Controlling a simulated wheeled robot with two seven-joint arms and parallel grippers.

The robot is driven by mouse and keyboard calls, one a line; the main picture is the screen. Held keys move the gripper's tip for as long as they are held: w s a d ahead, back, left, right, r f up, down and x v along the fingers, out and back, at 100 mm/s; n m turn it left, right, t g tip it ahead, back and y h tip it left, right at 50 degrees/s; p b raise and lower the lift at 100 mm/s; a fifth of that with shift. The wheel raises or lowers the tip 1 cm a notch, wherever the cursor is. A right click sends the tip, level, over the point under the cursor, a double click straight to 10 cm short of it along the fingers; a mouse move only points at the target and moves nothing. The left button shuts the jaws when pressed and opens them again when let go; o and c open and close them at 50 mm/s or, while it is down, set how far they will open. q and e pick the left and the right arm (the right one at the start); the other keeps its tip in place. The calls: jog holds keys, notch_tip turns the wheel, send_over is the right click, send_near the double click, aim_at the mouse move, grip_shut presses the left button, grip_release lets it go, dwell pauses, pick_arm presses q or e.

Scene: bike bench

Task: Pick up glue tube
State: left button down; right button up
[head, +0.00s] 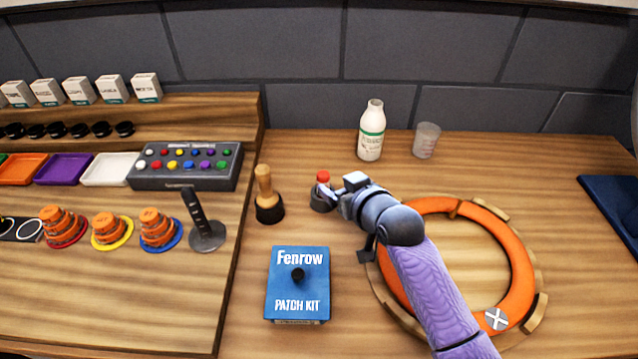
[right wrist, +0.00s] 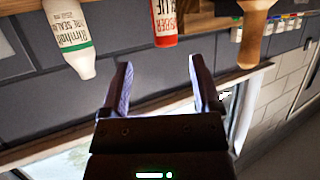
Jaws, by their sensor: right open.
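The glue tube (head: 322,177) shows in the head view as a red top standing at a dark round base, just left of my right gripper. In the right wrist view the red and white tube (right wrist: 164,24) hangs upside down at the top edge, partly cut off, beyond the fingertips and in line with the gap between them. My right gripper (right wrist: 159,62) is open, with nothing between its fingers. In the head view it (head: 338,188) is beside the tube and partly hides the base. My left gripper is not in view.
A white sealant bottle (head: 371,132) and a clear cup (head: 426,141) stand behind. A wooden-handled tool (head: 267,192) stands left of the tube. The blue patch kit box (head: 297,284) is in front. An orange ring (head: 521,262) lies at right, partly under my arm.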

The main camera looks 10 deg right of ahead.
aim_at(326, 181)
jog(key=b+x, duration=0.1)
jog(key=x, duration=0.1)
jog(key=b+x, duration=0.1)
jog(key=x, duration=0.1)
jog(key=b+x, duration=0.1)
jog(key=x, duration=0.1)
jog(key=shift+s+a+f, duration=0.1)
jog(key=shift+a+f, duration=0.15)
jog(key=shift+w, duration=0.25)
jog(key=shift+r, duration=0.15)
grip_shut()
